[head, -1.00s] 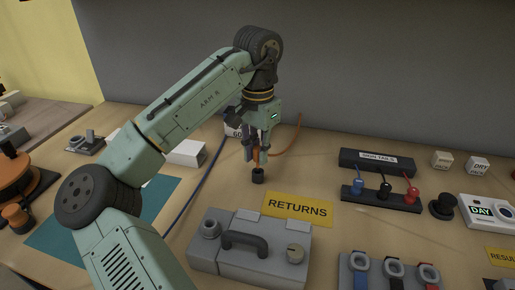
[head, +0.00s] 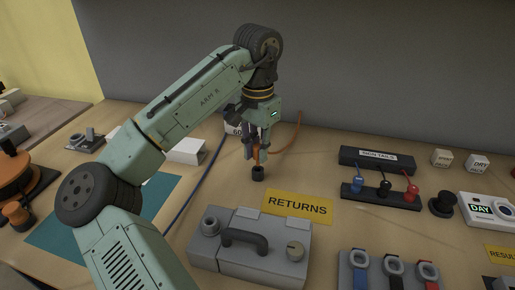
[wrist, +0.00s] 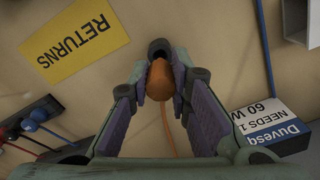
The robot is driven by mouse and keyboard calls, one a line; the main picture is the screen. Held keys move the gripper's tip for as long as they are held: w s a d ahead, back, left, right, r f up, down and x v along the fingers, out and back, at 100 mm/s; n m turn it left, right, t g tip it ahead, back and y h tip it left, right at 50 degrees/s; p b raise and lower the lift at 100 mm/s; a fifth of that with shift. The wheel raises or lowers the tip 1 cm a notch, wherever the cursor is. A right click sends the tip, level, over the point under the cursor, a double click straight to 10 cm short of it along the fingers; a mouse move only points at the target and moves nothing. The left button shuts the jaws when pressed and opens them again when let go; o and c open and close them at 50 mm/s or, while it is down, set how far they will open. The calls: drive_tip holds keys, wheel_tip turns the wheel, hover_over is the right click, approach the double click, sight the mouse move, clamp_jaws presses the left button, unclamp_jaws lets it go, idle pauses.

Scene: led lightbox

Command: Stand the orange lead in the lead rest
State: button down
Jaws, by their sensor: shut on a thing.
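My gripper (head: 255,155) points down near the middle of the bench and is shut on the orange lead (head: 257,157). In the wrist view, its purple-padded fingers (wrist: 160,80) pinch the lead's orange body (wrist: 159,90), and its cord trails away below. In the head view the cord curves off to the right behind the gripper.
A yellow RETURNS sign (head: 297,207) and a grey case with a handle (head: 245,262) are in front. A 60 W box (wrist: 275,125) stands close behind the gripper. A black rack with blue, black and red leads (head: 380,197) is to the right.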

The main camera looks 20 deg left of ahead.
sight(257, 158)
drive_tip(key=shift+f+b, duration=0.45)
drive_tip(key=shift+f, duration=1.4)
drive_tip(key=c, duration=1.4)
unclamp_jaws()
wheel_tip(257, 158, up, 12)
drive_tip(key=shift+f, duration=0.1)
